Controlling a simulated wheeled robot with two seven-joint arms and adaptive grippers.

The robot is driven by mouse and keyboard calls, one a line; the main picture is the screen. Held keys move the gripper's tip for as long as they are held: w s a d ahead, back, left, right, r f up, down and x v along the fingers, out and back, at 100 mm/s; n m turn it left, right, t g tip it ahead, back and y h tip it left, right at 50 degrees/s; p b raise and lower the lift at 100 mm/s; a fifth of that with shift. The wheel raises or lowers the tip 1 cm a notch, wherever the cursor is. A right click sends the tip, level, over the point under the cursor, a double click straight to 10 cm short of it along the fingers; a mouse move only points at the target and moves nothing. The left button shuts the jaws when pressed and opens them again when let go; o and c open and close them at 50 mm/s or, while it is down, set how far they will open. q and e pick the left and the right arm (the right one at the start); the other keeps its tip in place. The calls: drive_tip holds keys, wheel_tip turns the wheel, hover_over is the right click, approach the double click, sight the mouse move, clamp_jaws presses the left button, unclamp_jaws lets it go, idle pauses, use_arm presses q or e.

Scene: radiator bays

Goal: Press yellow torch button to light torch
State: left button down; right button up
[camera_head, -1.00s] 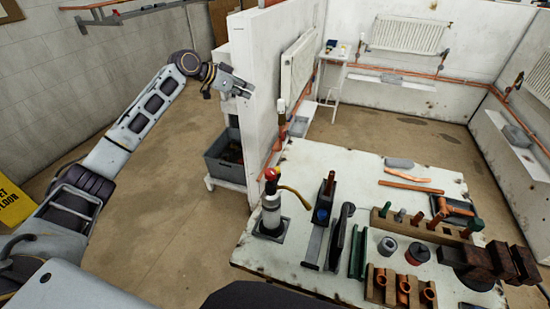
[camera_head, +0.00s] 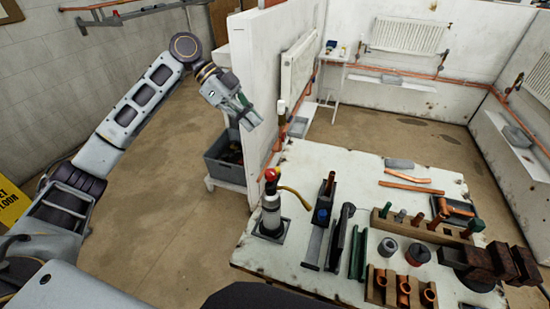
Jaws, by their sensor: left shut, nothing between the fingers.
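The torch (camera_head: 271,212) stands upright in a dark square holder at the left end of the white worktable (camera_head: 308,165). It has a grey cylinder, a red knob and a small yellow part at its top, and a curved yellow tube reaching right. I cannot clearly tell which yellow part is the button. My left gripper (camera_head: 250,123) is shut and empty, pointing down and right. In the picture it is above and slightly left of the torch, apart from it, in front of the white partition wall. My right gripper is not in view.
Clamps and dark tools (camera_head: 340,235) stand right of the torch. A wooden fitting rack (camera_head: 400,289) and copper pipes (camera_head: 411,187) lie farther right. The partition wall (camera_head: 262,60) rises behind the gripper. A grey crate (camera_head: 226,172) sits on a low shelf left of the table.

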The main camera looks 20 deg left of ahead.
use_arm(q)
drive_tip(key=shift+s+d+f, duration=0.1)
drive_tip(key=shift+f, duration=0.05)
idle(0.3)
drive_tip(key=x, duration=0.3)
drive_tip(key=p+x, duration=0.1)
drive_tip(key=x, duration=0.3)
drive_tip(key=f+x, duration=0.1)
drive_tip(key=x, duration=0.3)
drive_tip(key=shift+a+r, duration=0.1)
drive_tip(key=shift+a, duration=0.35)
drive_tip(key=shift+f+p, duration=0.4)
drive_tip(key=shift+f, duration=0.75)
drive_tip(key=shift+f, duration=0.1)
